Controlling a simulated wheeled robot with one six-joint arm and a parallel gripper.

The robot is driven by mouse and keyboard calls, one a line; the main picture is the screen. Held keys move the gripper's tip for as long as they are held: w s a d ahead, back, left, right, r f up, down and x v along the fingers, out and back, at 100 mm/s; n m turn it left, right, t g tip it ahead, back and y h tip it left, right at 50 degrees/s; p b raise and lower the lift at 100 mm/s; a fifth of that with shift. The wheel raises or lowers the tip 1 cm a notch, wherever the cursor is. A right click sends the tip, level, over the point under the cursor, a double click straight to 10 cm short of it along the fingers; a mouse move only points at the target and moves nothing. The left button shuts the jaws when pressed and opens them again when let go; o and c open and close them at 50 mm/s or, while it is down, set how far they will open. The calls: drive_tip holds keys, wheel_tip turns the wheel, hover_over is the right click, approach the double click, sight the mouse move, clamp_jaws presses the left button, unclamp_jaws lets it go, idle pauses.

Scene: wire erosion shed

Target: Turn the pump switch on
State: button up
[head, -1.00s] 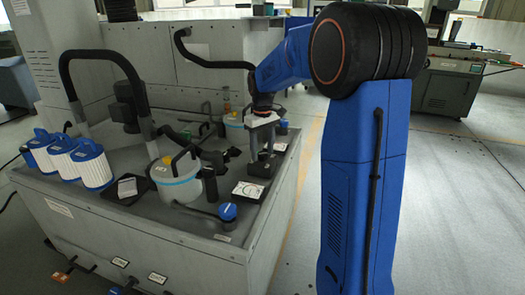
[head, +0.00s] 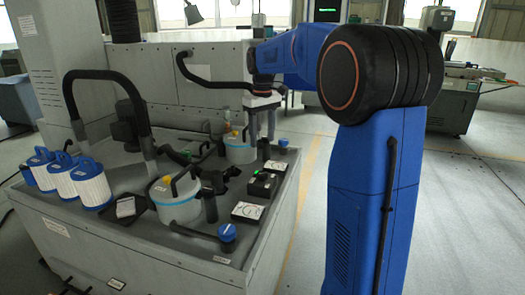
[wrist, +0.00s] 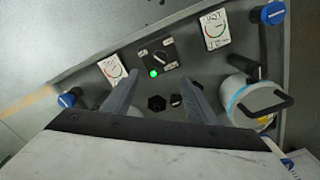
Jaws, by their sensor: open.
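The pump switch is a black box with a rotary knob and a lit green lamp (wrist: 157,60). In the head view it sits on the tank top at the right side (head: 263,186), between two white gauge plates. In the wrist view it lies just beyond the fingertips, with the knob at a slant between printed labels too small to read. My gripper (wrist: 162,84) is open and empty. In the head view my gripper (head: 261,134) hangs above and behind the switch, clear of it.
Two lidded canisters (head: 174,201) (head: 239,153) with hoses stand left of the switch. Blue valve knobs (head: 227,232) (head: 283,142) are at the front and back. White pleated filters (head: 91,186) stand far left. Open floor lies right of the tank.

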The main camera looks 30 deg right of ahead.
drive_tip(key=shift+r, duration=1.75)
drive_tip(key=shift+s, duration=0.1)
drive_tip(key=s+a+f+m+t, duration=0.1)
drive_tip(key=s+a, duration=0.2)
drive_tip(key=s, duration=0.6)
drive_tip(key=s+a+f+t, duration=0.15)
drive_tip(key=s+a, duration=0.25)
drive_tip(key=s, duration=0.5)
drive_tip(key=s+a+f+t, duration=0.1)
drive_tip(key=s+f, duration=0.5)
drive_tip(key=s, duration=0.3)
drive_tip(key=s+a+f+m+t, duration=0.1)
drive_tip(key=s+a+f, duration=0.1)
drive_tip(key=s+f, duration=0.5)
drive_tip(key=shift+s+m, duration=0.3)
drive_tip(key=shift+s, duration=0.7)
drive_tip(key=shift+a, duration=0.1)
